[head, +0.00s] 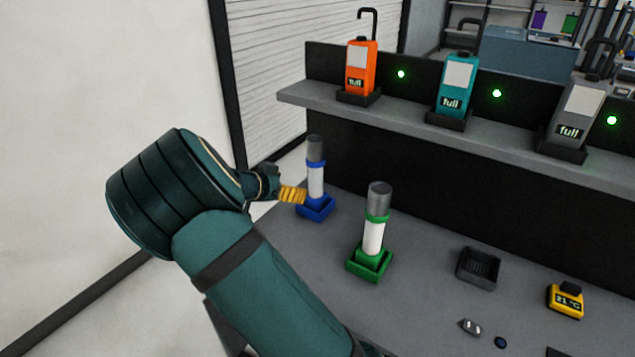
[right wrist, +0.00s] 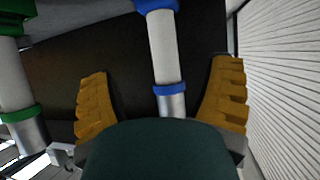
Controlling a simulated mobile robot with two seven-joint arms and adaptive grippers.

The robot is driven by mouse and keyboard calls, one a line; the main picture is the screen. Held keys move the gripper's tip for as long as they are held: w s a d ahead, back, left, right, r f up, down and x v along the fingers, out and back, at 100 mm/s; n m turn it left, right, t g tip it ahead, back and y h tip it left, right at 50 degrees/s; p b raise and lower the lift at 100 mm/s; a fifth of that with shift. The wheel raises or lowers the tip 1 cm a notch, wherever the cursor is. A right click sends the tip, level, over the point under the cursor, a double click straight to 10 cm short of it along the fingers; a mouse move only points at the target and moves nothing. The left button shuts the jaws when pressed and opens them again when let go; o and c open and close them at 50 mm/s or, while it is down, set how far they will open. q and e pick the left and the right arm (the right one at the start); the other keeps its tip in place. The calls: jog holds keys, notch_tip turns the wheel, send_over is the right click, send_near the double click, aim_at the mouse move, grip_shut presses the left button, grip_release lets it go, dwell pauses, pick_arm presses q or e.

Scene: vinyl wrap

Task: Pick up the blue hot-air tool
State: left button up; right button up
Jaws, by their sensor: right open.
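The blue hot-air tool (head: 316,180) has a white body, blue bands and a grey top. It stands upright in a blue square holder (head: 316,209) at the back left of the grey bench. My right gripper (head: 292,194) is just left of it in the head view, level with its lower body. In the right wrist view the tool (right wrist: 166,48) shows between the yellow fingers of my open right gripper (right wrist: 160,98), with a gap on both sides. The wrist view does not clearly show finger contact. My left gripper is out of view.
A similar green-banded tool (head: 374,235) stands in a green holder to the right. A black tray (head: 479,267) and a yellow temperature display (head: 565,300) lie further right. A raised shelf (head: 400,119) behind holds orange, teal and grey units marked "full".

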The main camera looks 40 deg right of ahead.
aim_at(310, 184)
jog(key=x, duration=0.5)
jog(key=shift+r+b+x, duration=0.1)
jog(key=shift+b+x, duration=0.1)
jog(key=shift+x, duration=1.4)
jog(key=shift+r+b+x, duration=0.15)
jog(key=shift+b+x, duration=0.05)
jog(key=shift+x, duration=1.35)
jog(key=shift+w+d, duration=0.1)
jog(key=shift+w, duration=0.1)
jog(key=shift+c, duration=0.3)
grip_shut()
